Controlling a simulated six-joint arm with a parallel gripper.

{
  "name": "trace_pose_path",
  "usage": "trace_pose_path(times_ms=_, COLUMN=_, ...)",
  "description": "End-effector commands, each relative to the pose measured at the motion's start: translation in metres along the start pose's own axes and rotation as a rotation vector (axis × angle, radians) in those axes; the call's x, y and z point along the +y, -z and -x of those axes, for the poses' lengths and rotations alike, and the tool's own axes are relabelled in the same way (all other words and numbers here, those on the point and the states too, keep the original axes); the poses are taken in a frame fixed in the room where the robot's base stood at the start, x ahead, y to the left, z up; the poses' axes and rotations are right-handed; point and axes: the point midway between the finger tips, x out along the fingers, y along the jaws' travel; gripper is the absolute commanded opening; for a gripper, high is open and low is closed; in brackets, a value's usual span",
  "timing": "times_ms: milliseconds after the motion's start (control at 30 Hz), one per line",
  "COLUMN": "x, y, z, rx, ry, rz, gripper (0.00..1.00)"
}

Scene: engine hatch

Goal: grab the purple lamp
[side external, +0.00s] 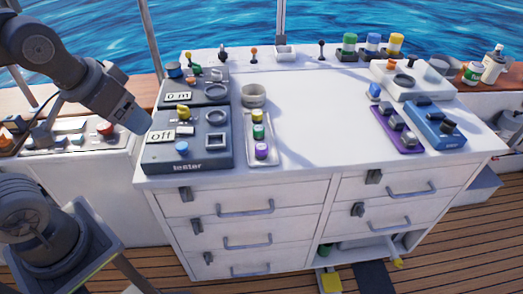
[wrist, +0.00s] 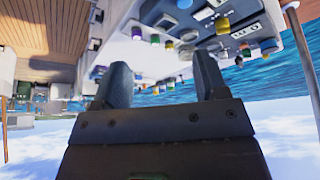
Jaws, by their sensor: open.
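The purple lamp (side external: 262,150) is a small round-capped piece at the front end of a narrow pale tray (side external: 275,160) on the white cabinet top. My gripper (side external: 138,117) is at the left, raised beside the panel marked "off", well left of the purple lamp. In the wrist view my gripper (wrist: 163,76) has its two fingers wide apart with nothing between them.
Dark control panels (side external: 190,155) with knobs lie between my gripper and the tray. A round metal cup (side external: 253,95) stands behind the tray. A purple switch block (side external: 398,128) and a blue one (side external: 435,124) are at the right. The cabinet top's middle is clear.

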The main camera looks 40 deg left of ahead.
Motion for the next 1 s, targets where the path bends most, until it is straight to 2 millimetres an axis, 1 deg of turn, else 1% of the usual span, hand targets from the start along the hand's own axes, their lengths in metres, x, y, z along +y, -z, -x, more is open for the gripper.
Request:
trace_pose_path(times_ms=167, x=0.017, y=0.046, z=-0.014, rx=-0.074, ry=0.047, rz=0.145, gripper=0.66)
trace_pose_path(times_ms=267, x=0.031, y=0.073, z=-0.029, rx=-0.102, ry=0.088, rz=0.241, gripper=0.66)
trace_pose_path(times_ms=300, x=0.037, y=0.083, z=-0.036, rx=-0.110, ry=0.108, rz=0.280, gripper=0.66)
trace_pose_path(times_ms=367, x=0.048, y=0.097, z=-0.049, rx=-0.120, ry=0.137, rz=0.336, gripper=0.66)
trace_pose_path(times_ms=467, x=0.069, y=0.118, z=-0.074, rx=-0.126, ry=0.190, rz=0.430, gripper=0.66)
trace_pose_path(times_ms=500, x=0.078, y=0.125, z=-0.085, rx=-0.124, ry=0.211, rz=0.466, gripper=0.66)
trace_pose_path(times_ms=600, x=0.100, y=0.139, z=-0.112, rx=-0.112, ry=0.262, rz=0.554, gripper=0.66)
trace_pose_path(times_ms=700, x=0.119, y=0.146, z=-0.136, rx=-0.094, ry=0.300, rz=0.624, gripper=0.66)
trace_pose_path(times_ms=800, x=0.132, y=0.150, z=-0.153, rx=-0.076, ry=0.327, rz=0.676, gripper=0.66)
trace_pose_path(times_ms=900, x=0.139, y=0.152, z=-0.163, rx=-0.064, ry=0.342, rz=0.706, gripper=0.66)
trace_pose_path(times_ms=1000, x=0.139, y=0.151, z=-0.171, rx=-0.060, ry=0.348, rz=0.717, gripper=0.66)
